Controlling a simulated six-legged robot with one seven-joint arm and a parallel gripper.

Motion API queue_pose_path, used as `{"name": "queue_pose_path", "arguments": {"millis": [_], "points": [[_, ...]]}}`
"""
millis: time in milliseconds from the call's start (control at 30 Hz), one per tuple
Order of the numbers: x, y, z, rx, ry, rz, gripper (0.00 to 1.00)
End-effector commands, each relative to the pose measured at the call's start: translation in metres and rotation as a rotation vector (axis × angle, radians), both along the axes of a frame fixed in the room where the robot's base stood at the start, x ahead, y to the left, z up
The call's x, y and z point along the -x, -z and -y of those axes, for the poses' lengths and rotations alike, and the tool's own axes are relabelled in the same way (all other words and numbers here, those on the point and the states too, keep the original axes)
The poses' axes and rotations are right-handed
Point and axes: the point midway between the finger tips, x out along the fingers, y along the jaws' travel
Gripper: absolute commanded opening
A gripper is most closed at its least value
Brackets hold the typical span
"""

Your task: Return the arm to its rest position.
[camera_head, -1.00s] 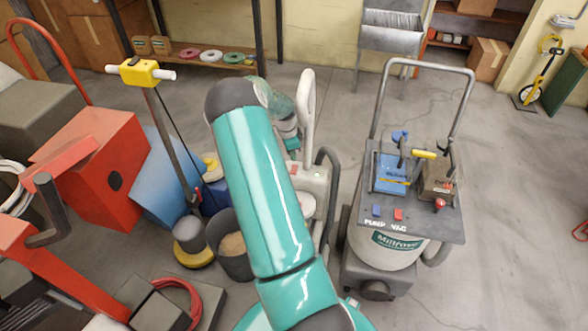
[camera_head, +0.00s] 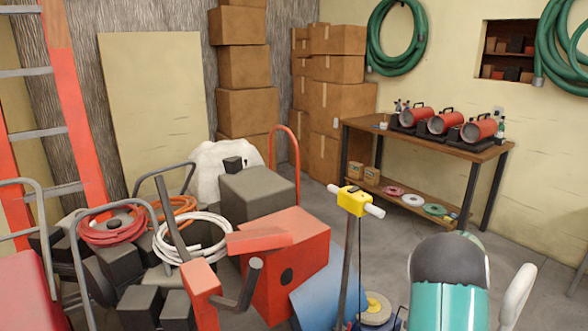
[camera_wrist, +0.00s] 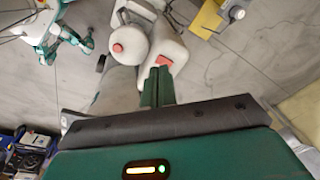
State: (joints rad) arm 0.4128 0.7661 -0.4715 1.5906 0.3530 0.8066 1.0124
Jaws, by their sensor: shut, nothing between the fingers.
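My gripper (camera_wrist: 158,78) shows in the wrist view, with its dark green fingers together and nothing between them. Beyond the fingers is a pale grey machine (camera_wrist: 165,45) with rounded parts and red caps; I cannot tell whether the fingers touch it. In the head view, a teal and grey link of my arm (camera_head: 448,285) stands at the lower right. My gripper is outside that view, so the whole arm's pose is hidden.
A yellow-handled floor tool (camera_head: 355,201) stands left of my arm, near an orange-red box (camera_head: 285,265). A workbench (camera_head: 430,138) carries several red heaters. A blue item (camera_wrist: 25,142) lies at the wrist view's lower left.

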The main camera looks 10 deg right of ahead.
Motion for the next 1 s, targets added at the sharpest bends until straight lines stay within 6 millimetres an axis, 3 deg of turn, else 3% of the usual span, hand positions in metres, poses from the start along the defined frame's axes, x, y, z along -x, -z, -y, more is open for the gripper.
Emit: {"name": "queue_pose_path", "arguments": {"millis": [33,200,467,700,1000], "points": [[-0.008,-0.024,-0.019,-0.006,-0.063,0.027,0.0],[-0.021,-0.082,-0.081,-0.023,-0.283,0.086,0.0],[-0.016,-0.162,-0.18,-0.012,-0.648,0.168,0.0],[0.014,-0.219,-0.267,0.039,-1.0,0.226,0.0],[0.078,-0.263,-0.359,0.169,-1.445,0.261,0.0]]}}
